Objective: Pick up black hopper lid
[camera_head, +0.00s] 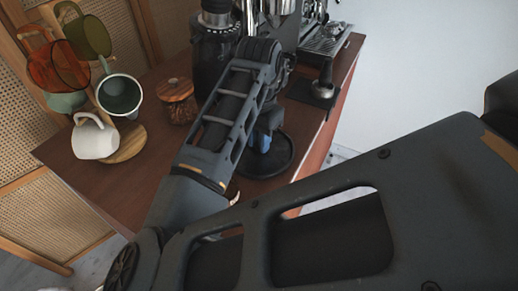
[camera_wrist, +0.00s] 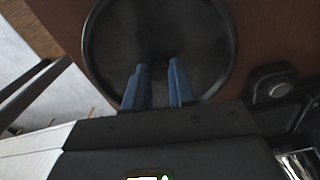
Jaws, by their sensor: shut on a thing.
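The black hopper lid (camera_wrist: 200,38) is a round dark disc with a raised rim, filling the upper middle of the wrist view. In the head view the lid (camera_head: 268,172) shows below my gripper, over the right part of the wooden top. My gripper (camera_wrist: 158,72) has blue fingers, which are shut on the lid's small central knob, mostly hidden between the tips. The blue fingers also show in the head view (camera_head: 263,138), partly covered by my arm. I cannot tell whether the lid touches the top or is slightly above it.
The brown cart top (camera_head: 140,178) is clear at front left. A glass jar with a wooden lid (camera_head: 177,100) and a cup stand with a white cup (camera_head: 95,138) stand left. A dark grinder (camera_head: 212,60) and a tamper (camera_head: 323,80) are behind. The right edge is close.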

